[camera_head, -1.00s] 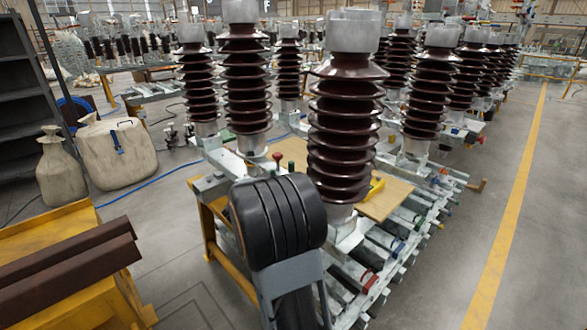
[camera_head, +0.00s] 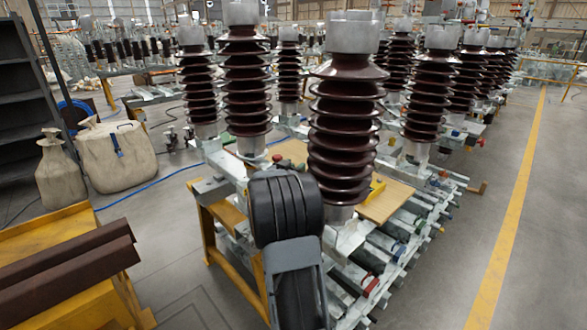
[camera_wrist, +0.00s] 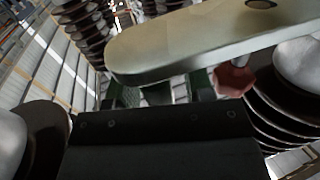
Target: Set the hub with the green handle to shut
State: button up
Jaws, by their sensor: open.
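The green handle does not show clearly in the head view, where my dark arm (camera_head: 285,215) covers the spot beside the front insulator. In the wrist view my gripper (camera_wrist: 160,92) appears as two dark greenish fingers standing apart beyond a dark plate, with nothing seen between them. A pale flat bar (camera_wrist: 190,42) crosses close in front of them. A red knob (camera_wrist: 236,78) on a short rod is just right of the fingers. A small red knob (camera_head: 277,158) also shows behind my arm in the head view. I cannot tell the hub's setting.
Tall brown ribbed insulators (camera_head: 347,130) stand close around my arm on a metal frame with a wooden board (camera_head: 388,203). A yellow bench with brown beams (camera_head: 65,270) is at the left front. Sacks (camera_head: 117,155) stand behind it. The floor at right (camera_head: 450,260) is clear.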

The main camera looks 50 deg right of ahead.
jog(key=shift+c, duration=0.4)
grip_shut()
jog(key=shift+a, duration=0.15)
